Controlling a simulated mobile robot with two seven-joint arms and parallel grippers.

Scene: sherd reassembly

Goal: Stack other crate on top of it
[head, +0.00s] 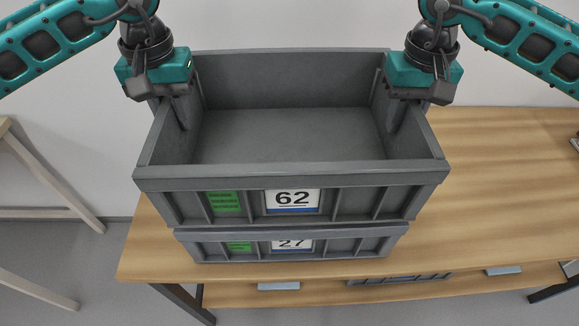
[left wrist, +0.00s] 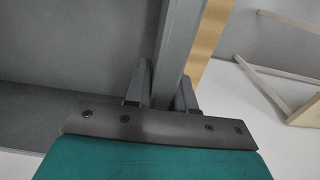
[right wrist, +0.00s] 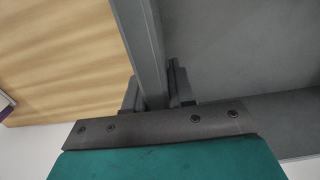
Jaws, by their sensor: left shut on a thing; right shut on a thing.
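A grey crate labelled 62 (head: 292,182) is in the middle of the head view, empty inside. Below it stands a second grey crate labelled 27 (head: 340,246) on the table. The upper crate looks level; I cannot tell whether it touches the lower one. My left gripper (head: 178,112) is shut on the left wall of crate 62, and the left wrist view shows its fingers (left wrist: 160,92) on both sides of that wall. My right gripper (head: 401,112) is shut on the right wall, with its fingers (right wrist: 157,90) astride it. Most of crate 27 is hidden.
The wooden table (head: 500,190) has free room to the right of the crates. A lower shelf (head: 330,293) holds a flat grey item at the front. A wooden trestle (head: 45,175) stands at the left. A white wall is behind.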

